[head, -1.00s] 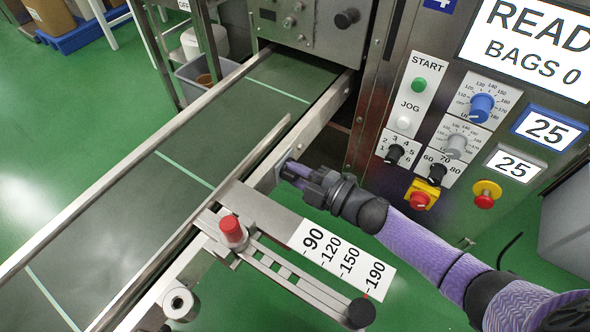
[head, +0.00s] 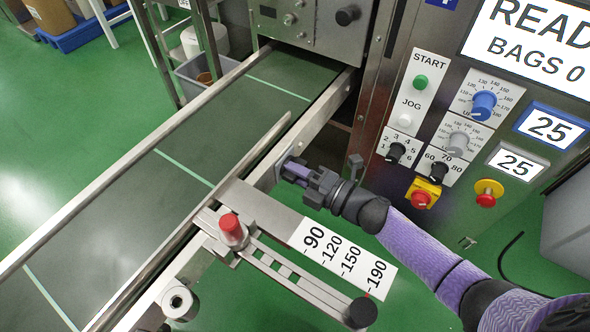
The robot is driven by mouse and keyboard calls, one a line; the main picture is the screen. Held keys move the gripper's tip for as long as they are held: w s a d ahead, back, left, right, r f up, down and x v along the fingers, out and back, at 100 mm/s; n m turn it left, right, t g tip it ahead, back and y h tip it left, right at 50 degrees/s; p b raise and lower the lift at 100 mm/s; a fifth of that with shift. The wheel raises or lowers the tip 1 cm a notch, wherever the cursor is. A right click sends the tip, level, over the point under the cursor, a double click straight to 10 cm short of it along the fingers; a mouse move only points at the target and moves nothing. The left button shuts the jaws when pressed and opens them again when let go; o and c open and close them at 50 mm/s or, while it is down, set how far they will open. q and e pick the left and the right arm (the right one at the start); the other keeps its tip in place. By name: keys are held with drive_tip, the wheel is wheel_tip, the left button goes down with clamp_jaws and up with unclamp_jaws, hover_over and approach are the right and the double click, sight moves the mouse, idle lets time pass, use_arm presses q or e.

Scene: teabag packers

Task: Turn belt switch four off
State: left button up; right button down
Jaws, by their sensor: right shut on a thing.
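A small grey switch plate (head: 285,163) sits on the outer side of the conveyor's near rail. It looks like the belt switch, but I can read no number on it. My right gripper (head: 294,171) reaches it from the right and is shut on the switch's knob. The fingers hide the knob, so I cannot tell which way it points. The conveyor belt (head: 150,205) is dark green with pale cross lines. My left gripper is not in view.
A guide slide with a red knob (head: 232,228), a black end knob (head: 361,312) and a number scale (head: 345,258) juts out below my right forearm. A control panel with a yellow-based red switch (head: 422,198) and a red stop button (head: 486,199) stands to the right.

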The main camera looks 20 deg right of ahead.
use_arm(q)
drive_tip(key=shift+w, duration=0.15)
use_arm(e)
drive_tip(key=shift+f, duration=0.1)
drive_tip(key=c, duration=1)
unclamp_jaws()
drive_tip(key=o, duration=0.4)
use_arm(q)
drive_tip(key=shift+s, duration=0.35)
use_arm(e)
drive_tip(key=shift+o, duration=0.2)
use_arm(q)
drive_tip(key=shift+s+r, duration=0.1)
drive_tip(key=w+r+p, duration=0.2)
drive_tip(key=p, duration=0.1)
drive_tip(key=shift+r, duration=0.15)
use_arm(e)
drive_tip(key=v, duration=1)
